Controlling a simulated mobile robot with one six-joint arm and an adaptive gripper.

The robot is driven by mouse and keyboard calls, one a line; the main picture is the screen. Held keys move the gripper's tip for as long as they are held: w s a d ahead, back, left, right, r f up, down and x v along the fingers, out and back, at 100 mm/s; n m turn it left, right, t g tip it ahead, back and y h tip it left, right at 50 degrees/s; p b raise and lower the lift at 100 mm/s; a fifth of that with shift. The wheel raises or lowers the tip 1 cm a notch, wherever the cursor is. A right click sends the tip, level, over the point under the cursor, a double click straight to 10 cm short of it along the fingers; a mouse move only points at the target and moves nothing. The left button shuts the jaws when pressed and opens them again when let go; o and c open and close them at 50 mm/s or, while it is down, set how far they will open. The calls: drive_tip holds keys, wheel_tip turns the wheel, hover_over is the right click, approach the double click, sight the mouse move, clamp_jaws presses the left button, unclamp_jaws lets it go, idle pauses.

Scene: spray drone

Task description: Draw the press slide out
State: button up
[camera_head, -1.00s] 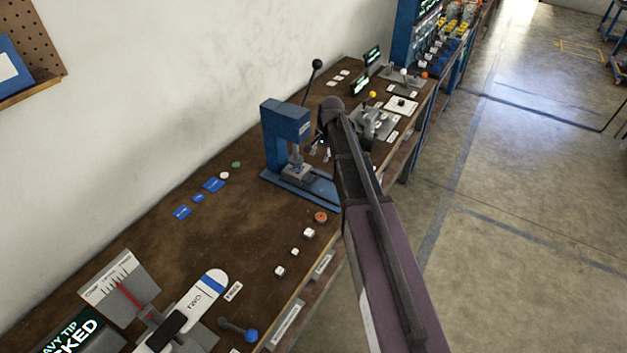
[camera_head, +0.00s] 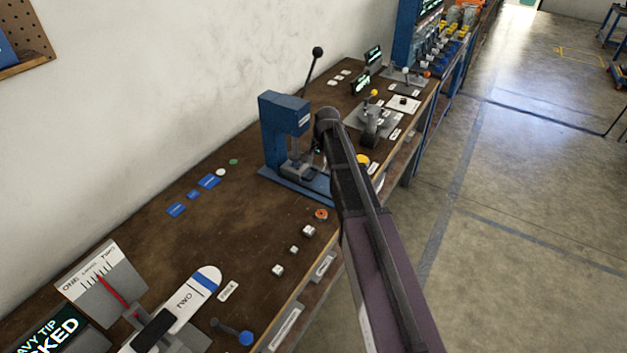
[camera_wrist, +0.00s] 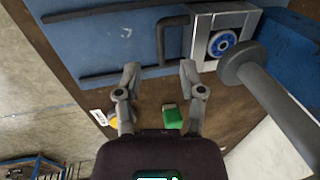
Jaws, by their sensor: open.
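The blue press (camera_head: 284,118) stands on the brown bench in the head view. Its slide (camera_head: 297,170) is a small grey block under the ram. In the wrist view the slide is a silver block (camera_wrist: 205,22) with a blue-ringed disc (camera_wrist: 222,43) on top and a dark bent handle (camera_wrist: 163,40) on its left side. My gripper (camera_wrist: 159,70) is open and empty, its two fingertips just short of the handle, one toward each side of it. The grey ram (camera_wrist: 240,68) is right of my right finger. In the head view my arm hides most of the gripper.
Dark rails (camera_wrist: 105,72) run along the blue press base (camera_wrist: 90,45). The press lever (camera_head: 312,75) rises behind. A yellow knob (camera_head: 363,159) is right of my arm.

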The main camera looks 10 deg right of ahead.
sight(313, 177)
drive_tip(key=shift+w+a+f+b, duration=0.15)
drive_tip(key=shift+f+b, duration=0.75)
drive_tip(key=shift+f, duration=0.1)
drive_tip(key=shift+w+a+f+b, duration=0.1)
drive_tip(key=shift+a+f+b, duration=0.05)
drive_tip(key=shift+f+b, duration=0.75)
drive_tip(key=shift+w+a+f+b, duration=0.15)
drive_tip(key=shift+f+b, duration=0.7)
drive_tip(key=shift+f, duration=0.2)
clamp_jaws()
